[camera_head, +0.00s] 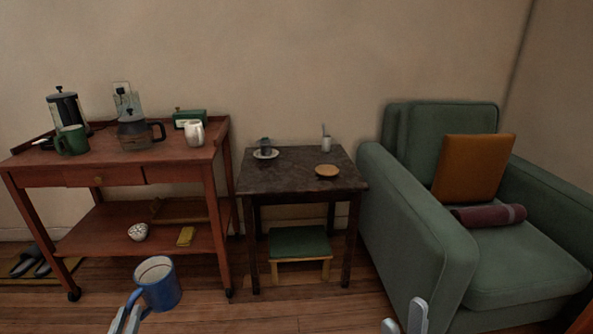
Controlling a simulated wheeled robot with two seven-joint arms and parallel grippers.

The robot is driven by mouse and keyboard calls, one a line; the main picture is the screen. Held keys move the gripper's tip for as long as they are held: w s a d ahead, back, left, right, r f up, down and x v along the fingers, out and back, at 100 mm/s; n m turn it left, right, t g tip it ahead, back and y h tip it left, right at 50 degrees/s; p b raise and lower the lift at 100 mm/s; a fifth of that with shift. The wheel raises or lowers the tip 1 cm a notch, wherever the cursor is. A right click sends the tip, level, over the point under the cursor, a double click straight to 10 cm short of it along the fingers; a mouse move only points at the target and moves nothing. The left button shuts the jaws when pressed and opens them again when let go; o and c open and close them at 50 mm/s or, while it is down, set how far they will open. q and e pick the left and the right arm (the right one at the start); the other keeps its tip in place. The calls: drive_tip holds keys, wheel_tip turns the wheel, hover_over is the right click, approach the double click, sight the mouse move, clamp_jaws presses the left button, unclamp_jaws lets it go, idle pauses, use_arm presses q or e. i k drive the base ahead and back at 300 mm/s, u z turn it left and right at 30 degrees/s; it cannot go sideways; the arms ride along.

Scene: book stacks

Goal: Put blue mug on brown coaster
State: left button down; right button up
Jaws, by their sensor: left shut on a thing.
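The blue mug (163,291) is upright at the lower left of the head view, with a pale inside. My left gripper (135,303) is shut on the blue mug at its left side, by the handle, and holds it in front of the wooden cart. The round brown coaster (327,171) lies on the dark side table (283,182), toward the right of its top, with nothing on it. My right gripper (405,318) shows only its finger ends at the bottom edge, apart from each other, with nothing seen between them.
A saucer with a small cup (265,150) and a white cup with a spoon (326,143) stand behind the coaster. The red-brown cart (190,168) is at left, bearing a green mug (72,140) and coffee makers. A green armchair (415,220) stands close at the table's right.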

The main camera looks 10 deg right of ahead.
sight(324, 172)
drive_tip(key=z, duration=1.5)
drive_tip(key=i, duration=0.5)
